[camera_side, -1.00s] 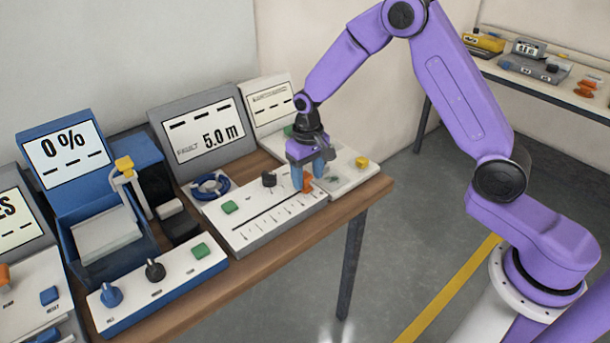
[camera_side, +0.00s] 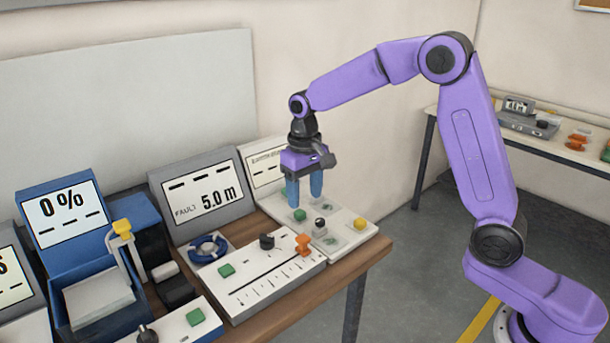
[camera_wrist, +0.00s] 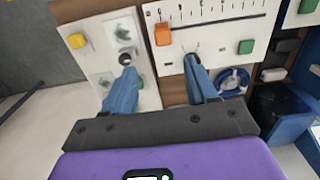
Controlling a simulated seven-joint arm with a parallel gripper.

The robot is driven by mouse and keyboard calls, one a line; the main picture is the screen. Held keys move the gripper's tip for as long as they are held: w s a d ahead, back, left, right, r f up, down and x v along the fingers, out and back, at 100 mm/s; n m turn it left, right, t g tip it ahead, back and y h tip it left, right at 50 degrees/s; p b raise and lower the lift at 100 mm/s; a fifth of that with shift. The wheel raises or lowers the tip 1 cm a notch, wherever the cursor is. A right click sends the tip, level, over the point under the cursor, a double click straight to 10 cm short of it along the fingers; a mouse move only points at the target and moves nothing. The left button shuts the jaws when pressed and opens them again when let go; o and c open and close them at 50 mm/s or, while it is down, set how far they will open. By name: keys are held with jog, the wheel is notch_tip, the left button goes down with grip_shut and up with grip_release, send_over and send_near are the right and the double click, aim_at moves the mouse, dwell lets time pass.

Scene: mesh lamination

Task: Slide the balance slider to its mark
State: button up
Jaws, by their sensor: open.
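The balance slider appears to be the orange knob (camera_side: 303,244) on the white slotted panel (camera_side: 262,281). It sits at the right end of the slot in the side view. The orange knob also shows in the wrist view (camera_wrist: 163,34), near the left end of the printed scale. My gripper (camera_side: 304,203) is open and empty, raised above the back of the panels and clear of the knob. In the wrist view its fingers (camera_wrist: 160,68) are spread below the orange knob. Which scale line is the mark cannot be told.
The slider panel also has a green button (camera_side: 226,271) and a black knob (camera_side: 266,241). A white panel (camera_side: 340,243) to its right carries green, black and yellow knobs. The "5.0 m" display (camera_side: 205,196) stands behind. A blue cable coil (camera_side: 208,248) lies left.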

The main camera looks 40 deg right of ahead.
jog(key=shift+r, duration=2.1)
jog(key=s+a+n, duration=0.3)
jog(key=s+n, duration=0.3)
jog(key=s, duration=1.1)
jog(key=s+d+f+n, duration=0.1)
jog(key=s+d+n, duration=0.2)
jog(key=s, duration=0.5)
jog(key=s+d+f+n, duration=0.2)
jog(key=s+d+n, duration=0.1)
jog(key=s, duration=0.6)
jog(key=shift+d+f+n, duration=0.2)
jog(key=shift+d+n, duration=0.1)
dwell(0.6)
